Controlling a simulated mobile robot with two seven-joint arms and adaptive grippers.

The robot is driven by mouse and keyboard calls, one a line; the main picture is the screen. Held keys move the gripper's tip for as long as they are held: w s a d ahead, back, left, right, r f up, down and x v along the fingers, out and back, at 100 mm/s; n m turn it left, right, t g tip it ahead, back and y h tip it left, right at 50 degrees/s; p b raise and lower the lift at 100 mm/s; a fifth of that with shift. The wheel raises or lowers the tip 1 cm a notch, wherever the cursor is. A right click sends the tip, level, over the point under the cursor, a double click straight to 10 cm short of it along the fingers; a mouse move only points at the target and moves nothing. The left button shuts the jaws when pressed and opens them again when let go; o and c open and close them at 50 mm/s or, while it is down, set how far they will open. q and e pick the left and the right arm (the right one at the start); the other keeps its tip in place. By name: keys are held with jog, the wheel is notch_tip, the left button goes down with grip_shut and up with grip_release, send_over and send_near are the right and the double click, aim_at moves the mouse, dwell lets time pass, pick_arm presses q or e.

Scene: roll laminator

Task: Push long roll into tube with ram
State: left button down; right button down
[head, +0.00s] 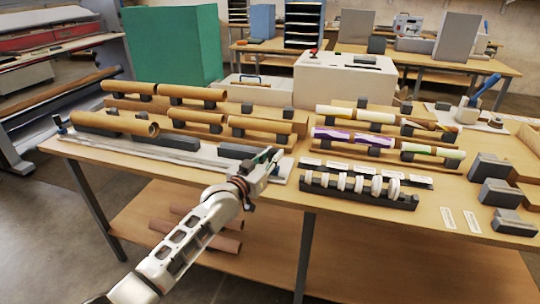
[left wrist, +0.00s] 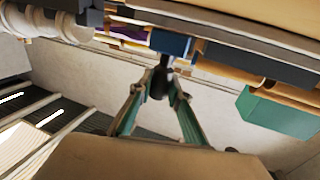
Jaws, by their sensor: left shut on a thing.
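A brown tube (head: 112,123) lies at the left of a long metal rail fixture (head: 150,150) along the table's front, its open end facing right. My left gripper (head: 270,163) is at the fixture's right end. In the left wrist view my left gripper (left wrist: 160,92) is shut on a dark knob (left wrist: 159,82), which I take for the ram's handle, below a blue block (left wrist: 172,43). A long purple-and-white roll (head: 340,136) lies on supports to the right. I cannot tell whether a roll is inside the tube. My right gripper is not in view.
More brown tubes (head: 190,92) lie on racks behind the fixture. A black rack of white rings (head: 355,188) stands right of my left gripper. Dark grey blocks (head: 490,168) stand at the table's right. A lower shelf (head: 270,250) holds more tubes.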

pick_arm(q)
jog(key=shift+s+d, duration=0.1)
jog(key=shift+d, duration=0.1)
jog(key=c, duration=1.9)
grip_release()
jog(key=shift+d, duration=0.15)
jog(key=shift+s+a, duration=0.1)
jog(key=shift+a, duration=0.1)
jog(key=v, duration=1.1)
jog(key=shift+s+a, duration=0.2)
jog(key=shift+s, duration=0.15)
